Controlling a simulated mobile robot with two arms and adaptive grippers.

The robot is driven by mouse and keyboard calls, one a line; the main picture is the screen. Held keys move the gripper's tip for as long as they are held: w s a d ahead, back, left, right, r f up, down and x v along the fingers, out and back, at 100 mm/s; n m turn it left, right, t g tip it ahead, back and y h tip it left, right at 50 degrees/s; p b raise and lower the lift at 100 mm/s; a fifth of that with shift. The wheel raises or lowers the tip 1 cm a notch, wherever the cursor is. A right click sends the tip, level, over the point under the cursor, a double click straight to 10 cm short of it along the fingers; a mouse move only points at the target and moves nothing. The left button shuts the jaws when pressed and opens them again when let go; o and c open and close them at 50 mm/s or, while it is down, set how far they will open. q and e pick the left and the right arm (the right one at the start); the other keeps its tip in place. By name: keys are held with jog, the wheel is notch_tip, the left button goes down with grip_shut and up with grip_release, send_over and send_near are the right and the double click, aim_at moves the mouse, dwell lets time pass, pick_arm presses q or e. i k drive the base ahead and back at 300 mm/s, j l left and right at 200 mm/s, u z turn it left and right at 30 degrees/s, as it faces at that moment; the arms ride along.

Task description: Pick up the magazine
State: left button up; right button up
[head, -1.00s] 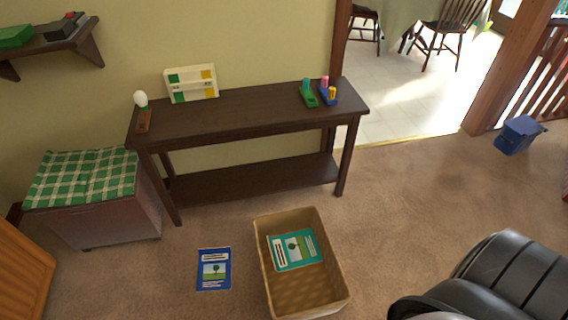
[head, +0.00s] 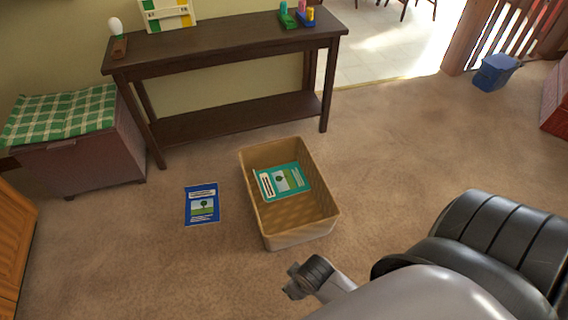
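A blue magazine (head: 202,205) with a tree picture lies flat on the carpet, left of a tan basket. A teal magazine (head: 281,181) with a similar picture lies inside the basket (head: 326,217). My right gripper (head: 296,281) shows at the bottom middle, in front of the basket's near edge in the picture and apart from both magazines. It is small and seen from behind, so its fingers' opening does not show clearly. My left gripper is not in view.
A dark console table (head: 226,40) stands against the wall behind the basket. A chest with a green checked cushion (head: 63,115) stands at left, a wooden cabinet (head: 14,245) at the left edge. A blue bin (head: 494,73) sits far right. Carpet around the blue magazine is clear.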

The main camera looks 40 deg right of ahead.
aim_at(202, 201)
jog(key=z, duration=1.1)
jog(key=i+j+u, duration=0.1)
jog(key=u, duration=0.3)
jog(key=i+j+u, duration=0.1)
jog(key=u, duration=0.3)
jog(key=i+u, duration=0.15)
jog(key=u, duration=0.25)
jog(key=i+u, duration=0.15)
jog(key=u, duration=0.2)
